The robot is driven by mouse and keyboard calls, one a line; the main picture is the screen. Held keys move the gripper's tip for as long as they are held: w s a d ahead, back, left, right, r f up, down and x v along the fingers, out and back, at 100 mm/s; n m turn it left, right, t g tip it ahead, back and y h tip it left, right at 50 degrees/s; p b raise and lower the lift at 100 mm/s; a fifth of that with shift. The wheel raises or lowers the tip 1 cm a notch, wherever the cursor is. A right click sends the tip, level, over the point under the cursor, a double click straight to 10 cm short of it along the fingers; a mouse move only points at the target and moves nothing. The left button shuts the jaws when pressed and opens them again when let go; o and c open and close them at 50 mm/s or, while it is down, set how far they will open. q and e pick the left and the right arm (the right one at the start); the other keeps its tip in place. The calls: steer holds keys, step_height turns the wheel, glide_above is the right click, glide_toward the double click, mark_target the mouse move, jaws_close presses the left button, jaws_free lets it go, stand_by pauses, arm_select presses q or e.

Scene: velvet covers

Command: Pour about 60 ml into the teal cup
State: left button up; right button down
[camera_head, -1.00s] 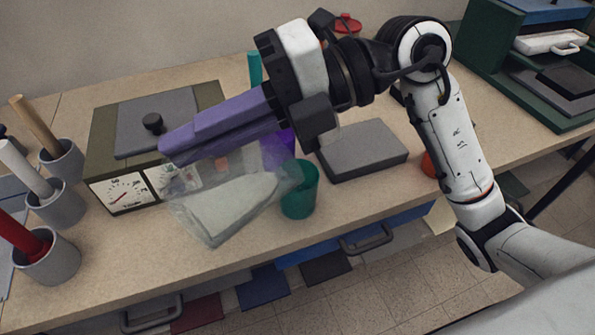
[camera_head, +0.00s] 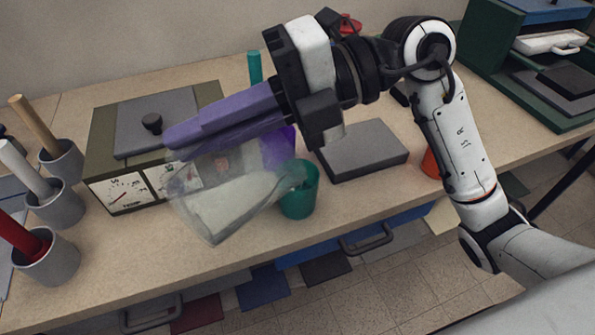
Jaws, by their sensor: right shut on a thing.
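The teal cup (camera_head: 299,202) stands upright on the bench near its front edge. My right gripper (camera_head: 172,150), with long purple fingers, is shut on a clear see-through vessel (camera_head: 215,222). The vessel hangs below the fingers, tilted with its narrow end toward the right, at the rim of the teal cup. A pale content shows inside it. I cannot tell whether the vessel's end touches the cup or whether any liquid is flowing. The level inside the teal cup is hidden. My left gripper is not in view.
A scale-like box with dials (camera_head: 128,188) stands behind the vessel. A purple object (camera_head: 278,148) stands behind the cup, and a grey slab (camera_head: 365,150) lies right of it. Grey pots with handled tools (camera_head: 55,205) line the left. A green rack (camera_head: 490,70) stands at right.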

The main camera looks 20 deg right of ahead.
mark_target(169, 200)
steer(key=a+h+p, duration=0.1)
steer(key=s+a+f+p, duration=0.1)
steer(key=a+f+n+h+p, duration=0.1)
steer(key=shift+s+a+f+h, duration=0.1)
steer(key=shift+s+a+h, duration=0.2)
steer(key=shift+a, duration=0.05)
steer(key=shift+a+f, duration=0.1)
steer(key=shift+f, duration=0.15)
steer(key=shift+s+a+f+t+h+p, duration=0.1)
steer(key=shift+s+a+t+h+p, duration=0.1)
steer(key=shift+a+t+h+p, duration=0.45)
steer(key=shift+f+g+h, duration=0.25)
steer(key=shift+f+g, duration=0.1)
steer(key=shift+f, duration=0.2)
steer(key=shift+s, duration=0.1)
stand_by(0.5)
